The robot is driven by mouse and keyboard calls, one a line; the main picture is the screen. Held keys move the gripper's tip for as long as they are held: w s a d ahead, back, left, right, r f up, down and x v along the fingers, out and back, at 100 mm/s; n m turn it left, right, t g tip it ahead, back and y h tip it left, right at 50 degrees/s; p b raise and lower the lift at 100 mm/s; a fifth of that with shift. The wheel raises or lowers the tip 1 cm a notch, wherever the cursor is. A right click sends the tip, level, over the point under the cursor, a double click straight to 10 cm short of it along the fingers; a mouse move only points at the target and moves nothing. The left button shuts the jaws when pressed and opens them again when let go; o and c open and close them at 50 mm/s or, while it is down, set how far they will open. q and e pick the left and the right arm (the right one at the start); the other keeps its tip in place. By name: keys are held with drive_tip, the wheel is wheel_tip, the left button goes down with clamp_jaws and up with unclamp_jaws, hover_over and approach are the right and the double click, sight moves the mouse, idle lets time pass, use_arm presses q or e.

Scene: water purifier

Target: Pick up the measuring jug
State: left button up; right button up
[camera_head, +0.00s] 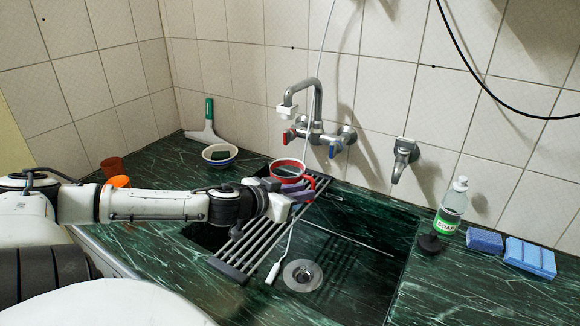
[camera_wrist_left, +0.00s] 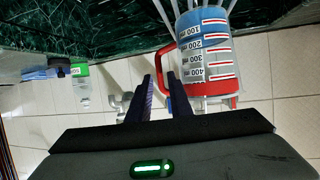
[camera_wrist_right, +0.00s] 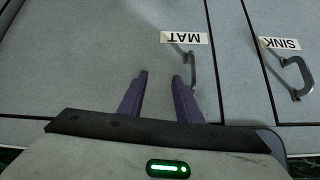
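The measuring jug (camera_head: 287,171), with a red rim, stands on the slatted rack over the sink. In the left wrist view the jug (camera_wrist_left: 207,55) appears upside down, with a blue band, a white scale marked 100 to 400 ml and a red handle (camera_wrist_left: 162,70). My left gripper (camera_wrist_left: 161,85) is at the handle, with a gap between its fingers and the handle appearing in that gap; firm contact cannot be seen. In the head view its fingers partly hide the jug. My right gripper (camera_wrist_right: 160,76) is open and empty, facing grey cabinet fronts.
The rack (camera_head: 233,271) spans the green sink. Behind are a faucet (camera_head: 315,110) and a second tap (camera_head: 402,158). A bowl (camera_head: 219,155) and orange cups (camera_head: 118,182) stand left. A soap bottle (camera_head: 451,207) and blue sponges (camera_head: 530,257) stand right. A white tube hangs beside the jug.

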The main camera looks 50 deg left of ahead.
use_arm(q)
drive_tip(key=shift+b+x, duration=1)
drive_tip(key=shift+x, duration=1.65)
drive_tip(key=shift+r, duration=0.1)
clamp_jaws()
